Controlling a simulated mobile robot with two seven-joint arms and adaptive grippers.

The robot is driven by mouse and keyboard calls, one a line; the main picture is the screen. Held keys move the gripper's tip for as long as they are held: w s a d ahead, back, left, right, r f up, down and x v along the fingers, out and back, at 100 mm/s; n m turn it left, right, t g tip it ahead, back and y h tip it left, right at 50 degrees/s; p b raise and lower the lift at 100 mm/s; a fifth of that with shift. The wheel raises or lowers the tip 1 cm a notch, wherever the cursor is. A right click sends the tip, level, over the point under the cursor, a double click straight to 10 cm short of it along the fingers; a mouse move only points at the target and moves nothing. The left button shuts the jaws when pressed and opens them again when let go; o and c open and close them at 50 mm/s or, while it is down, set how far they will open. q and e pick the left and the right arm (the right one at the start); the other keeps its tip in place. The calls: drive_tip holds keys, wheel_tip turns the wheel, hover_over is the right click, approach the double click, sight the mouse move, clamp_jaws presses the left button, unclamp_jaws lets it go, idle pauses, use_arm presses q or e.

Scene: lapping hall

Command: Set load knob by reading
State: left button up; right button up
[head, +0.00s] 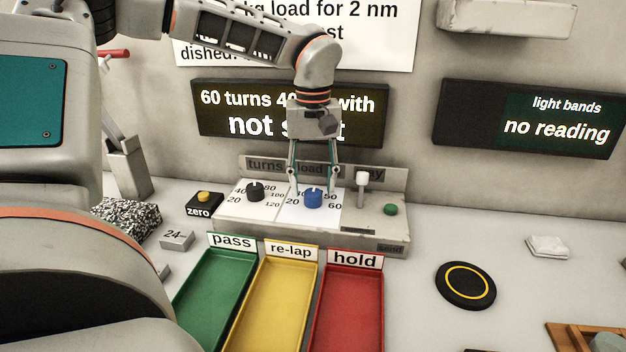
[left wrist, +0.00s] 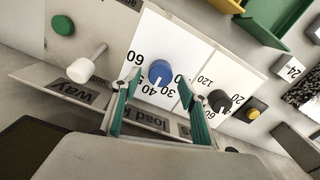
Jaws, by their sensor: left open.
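The blue load knob (head: 313,197) sits on a white dial card on the control box (head: 230,212). My left gripper (head: 313,190) points down at the knob with its fingers open. In the left wrist view the blue knob (left wrist: 159,72) lies between and just beyond the open fingertips (left wrist: 157,82); I cannot tell whether they touch it. Its white mark points near 30 and 40 there. The left display (head: 220,122) reads "60 turns", "with" and "not", partly hidden by my arm. My right gripper is not in view.
A white lever (head: 362,187) and green button (head: 390,209) are right of the knob. A yellow zero button (head: 204,197) is left. Green (head: 213,290), yellow (head: 262,300) and red (head: 347,310) trays stand in front. The right display (head: 530,120) reads "no reading".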

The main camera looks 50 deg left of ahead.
sight(313, 191)
use_arm(q)
wheel_tip(313, 191, up, 11)
idle(0.4)
drive_tip(key=shift+r, duration=0.15)
